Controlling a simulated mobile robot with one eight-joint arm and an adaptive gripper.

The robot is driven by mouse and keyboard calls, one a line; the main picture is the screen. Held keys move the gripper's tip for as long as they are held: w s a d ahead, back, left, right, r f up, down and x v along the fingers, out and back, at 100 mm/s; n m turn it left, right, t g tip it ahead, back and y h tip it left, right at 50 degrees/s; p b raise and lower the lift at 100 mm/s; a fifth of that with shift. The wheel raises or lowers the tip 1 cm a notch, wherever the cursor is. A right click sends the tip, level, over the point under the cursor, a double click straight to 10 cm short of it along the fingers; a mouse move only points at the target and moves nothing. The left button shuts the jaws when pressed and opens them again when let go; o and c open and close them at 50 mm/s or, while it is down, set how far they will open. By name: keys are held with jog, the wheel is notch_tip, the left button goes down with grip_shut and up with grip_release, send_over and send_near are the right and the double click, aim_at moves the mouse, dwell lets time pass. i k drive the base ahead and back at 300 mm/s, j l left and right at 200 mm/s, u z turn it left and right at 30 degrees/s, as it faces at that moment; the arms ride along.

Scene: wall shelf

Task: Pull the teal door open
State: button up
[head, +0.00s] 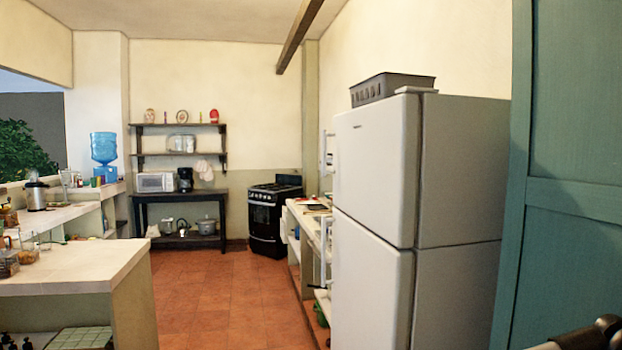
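The teal door (574,130) stands upright along the right edge of the head view, close to me. It has framed, recessed panels and a horizontal rail, and its right side runs out of the picture. No handle shows on the visible part. A dark, rounded piece with a lighter bit beside it shows at the bottom right corner, in front of the door. It appears to be part of my arm or gripper, mostly cut off by the frame. I cannot tell whether fingers are open or shut, or whether it touches the door.
A white fridge (375,190) with a grey crate (391,88) on top stands just left of the door. A pale counter (70,272) fills the lower left. Red tiled floor (215,300) lies open between, toward a black stove (268,218).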

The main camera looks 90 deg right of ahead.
aim_at(561, 270)
jog(key=z, duration=4.75)
